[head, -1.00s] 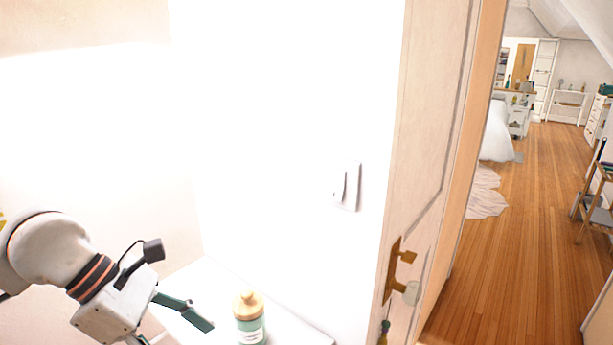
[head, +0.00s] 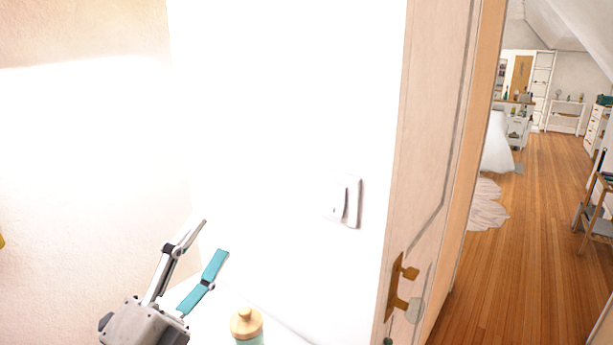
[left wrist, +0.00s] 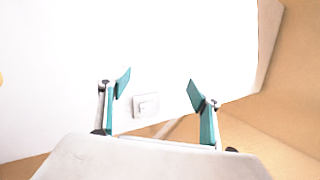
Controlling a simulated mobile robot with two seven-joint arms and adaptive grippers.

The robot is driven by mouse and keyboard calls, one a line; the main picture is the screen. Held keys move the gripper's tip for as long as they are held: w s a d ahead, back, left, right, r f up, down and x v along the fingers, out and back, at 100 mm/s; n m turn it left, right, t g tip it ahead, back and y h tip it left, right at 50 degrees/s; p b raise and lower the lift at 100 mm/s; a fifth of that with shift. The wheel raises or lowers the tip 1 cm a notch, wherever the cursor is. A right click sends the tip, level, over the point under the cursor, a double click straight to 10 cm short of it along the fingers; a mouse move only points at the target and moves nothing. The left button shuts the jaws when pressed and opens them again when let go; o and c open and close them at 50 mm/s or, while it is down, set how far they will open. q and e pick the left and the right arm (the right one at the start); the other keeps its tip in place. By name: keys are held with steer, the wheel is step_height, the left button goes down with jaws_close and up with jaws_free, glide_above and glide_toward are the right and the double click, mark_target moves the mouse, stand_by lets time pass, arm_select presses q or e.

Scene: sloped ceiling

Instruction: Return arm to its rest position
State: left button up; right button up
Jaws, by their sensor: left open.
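My left gripper (head: 211,244) is at the lower left of the head view, its fingers pointing up and to the right. It is open and nothing is between its fingers. In the left wrist view its two teal-tipped fingers (left wrist: 158,88) stand wide apart in front of a white wall. A jar with a wooden lid (head: 246,324) stands to the right of the gripper, apart from it, its lower part cut off by the frame. My right gripper does not show in either view.
A white surface (head: 290,335) lies under the jar. A white wall switch (head: 350,201) is on the wall, also in the left wrist view (left wrist: 146,105). A door (head: 425,150) with a brass handle (head: 401,290) stands to the right. Beyond it is open wooden floor (head: 520,250).

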arm_select(q)
steer(key=s+a+f+n+g+y, duration=0.1)
steer(key=a+f+n+g+y, duration=0.2)
steer(key=a+f+n+y, duration=0.55)
steer(key=a+f+n+g+y, duration=0.2)
steer(key=a+f+n+y, duration=0.25)
steer(key=f, duration=0.65)
steer(key=s+a+f+n+g+y, duration=0.15)
steer(key=s+a+f+g, duration=0.3)
steer(key=s+f, duration=0.5)
steer(key=s+a+f+n+g, duration=0.25)
steer(key=s+f+g, duration=0.25)
steer(key=s+f, duration=0.4)
steer(key=w+d+f+n+t+h, duration=0.2)
steer(key=d+f+h, duration=0.5)
steer(key=d+f, duration=0.7)
steer(key=shift+w+d+n+t, duration=0.3)
steer(key=shift+w+d+t, duration=0.2)
steer(key=shift+d+t, duration=0.35)
